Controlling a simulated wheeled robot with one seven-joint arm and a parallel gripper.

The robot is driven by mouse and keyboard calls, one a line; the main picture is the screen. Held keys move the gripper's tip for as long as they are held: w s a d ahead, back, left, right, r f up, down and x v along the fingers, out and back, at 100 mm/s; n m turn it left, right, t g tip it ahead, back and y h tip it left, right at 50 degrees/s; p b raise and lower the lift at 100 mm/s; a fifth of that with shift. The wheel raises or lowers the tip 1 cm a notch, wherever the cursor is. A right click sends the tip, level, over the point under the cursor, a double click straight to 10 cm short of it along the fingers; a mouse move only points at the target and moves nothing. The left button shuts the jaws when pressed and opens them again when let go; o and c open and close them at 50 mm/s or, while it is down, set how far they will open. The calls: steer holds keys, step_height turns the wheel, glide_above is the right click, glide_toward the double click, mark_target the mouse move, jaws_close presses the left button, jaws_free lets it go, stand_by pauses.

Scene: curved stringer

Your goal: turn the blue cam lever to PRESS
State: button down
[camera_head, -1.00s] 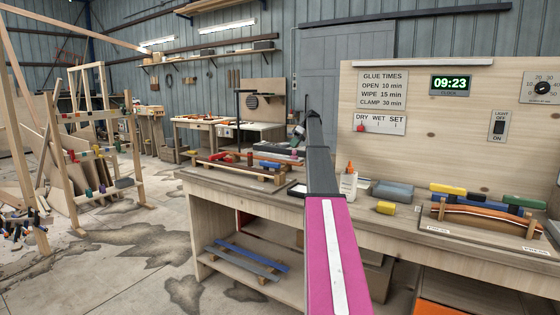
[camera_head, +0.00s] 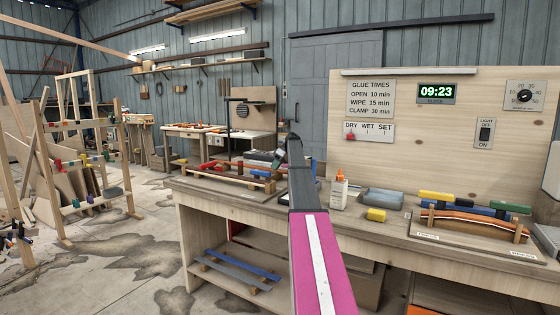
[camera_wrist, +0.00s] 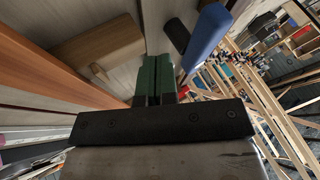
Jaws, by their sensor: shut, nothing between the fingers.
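My gripper (camera_wrist: 157,80) shows in the wrist view with its green fingers together and nothing between them. A blue lever-like bar (camera_wrist: 207,35) with a dark piece beside it lies to the right of the fingertips, apart from them in the picture. In the head view my arm reaches toward the left fixture, and my gripper (camera_head: 277,163) is small there. That fixture has a blue piece (camera_head: 262,173) by its right end. Another blue bar (camera_head: 478,208) lies behind the curved stringer (camera_head: 473,222) on the right. I cannot tell which is the cam lever; the small labels are unreadable.
A wooden block (camera_wrist: 97,50) and an orange-brown strip (camera_wrist: 50,72) lie left of the fingers. An upright panel (camera_head: 440,130) rises behind.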

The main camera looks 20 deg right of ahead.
mark_target(260, 173)
steer(key=a, duration=0.1)
steer(key=s+a, duration=0.2)
steer(key=shift+s+a+f, duration=0.25)
steer(key=shift+a+f, duration=0.05)
steer(key=shift+a, duration=0.05)
steer(key=shift+s, duration=0.1)
